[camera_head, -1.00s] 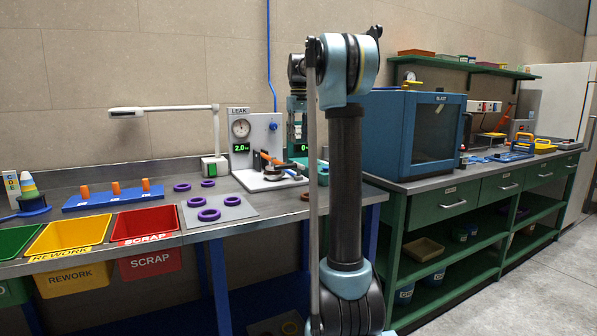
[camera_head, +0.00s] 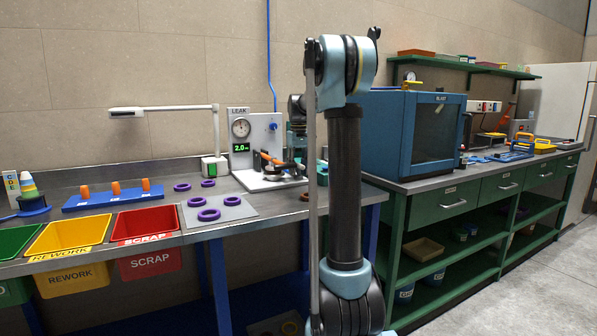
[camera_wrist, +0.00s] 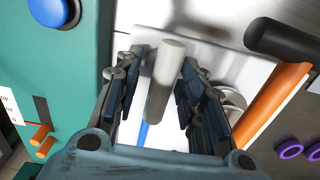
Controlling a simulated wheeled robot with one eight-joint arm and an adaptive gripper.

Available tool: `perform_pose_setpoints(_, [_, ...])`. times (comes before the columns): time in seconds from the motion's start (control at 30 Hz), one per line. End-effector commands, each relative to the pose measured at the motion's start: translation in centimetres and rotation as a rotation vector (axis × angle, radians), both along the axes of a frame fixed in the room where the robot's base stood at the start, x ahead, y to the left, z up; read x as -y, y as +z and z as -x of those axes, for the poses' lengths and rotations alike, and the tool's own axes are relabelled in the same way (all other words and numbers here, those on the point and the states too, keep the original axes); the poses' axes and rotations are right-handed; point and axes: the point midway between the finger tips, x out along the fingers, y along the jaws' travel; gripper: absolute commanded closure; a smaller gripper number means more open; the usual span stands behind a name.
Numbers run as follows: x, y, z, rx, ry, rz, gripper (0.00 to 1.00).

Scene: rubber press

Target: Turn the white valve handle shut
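A pale grey-white cylindrical handle (camera_wrist: 166,78), which looks like the valve handle, shows in the wrist view. It lies between the two fingers of my gripper (camera_wrist: 159,64), with a visible gap on each side. The fingers are open and not closed on it. A blue rod or tube (camera_wrist: 143,132) shows below the handle. In the head view my arm hides the handle and most of the gripper, beside the leak test panel (camera_head: 262,127).
An orange lever with a black grip (camera_wrist: 283,84) lies close on the right in the wrist view. A teal housing with a blue button (camera_wrist: 55,10) stands on the left. Purple rings (camera_head: 208,214) lie on a grey mat. A blue cabinet (camera_head: 393,140) stands to the right.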

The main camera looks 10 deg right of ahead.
Motion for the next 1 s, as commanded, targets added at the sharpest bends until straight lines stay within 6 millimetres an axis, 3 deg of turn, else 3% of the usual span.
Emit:
perform_pose_setpoints(0.27, [0.02, -0.08, -0.01, 0.0, 0.0, 0.0, 0.66])
perform_pose_setpoints(0.4, [0.03, -0.07, 0.0, 0.0, 0.0, 0.0, 0.97])
perform_pose_setpoints(0.43, [0.03, -0.07, 0.0, 0.0, 0.0, 0.0, 1.0])
perform_pose_setpoints(0.77, [0.11, -0.06, -0.02, 0.0, -0.019, 0.0, 1.0])
perform_pose_setpoints(1.0, [0.16, -0.05, -0.02, 0.0, -0.126, 0.0, 1.0])
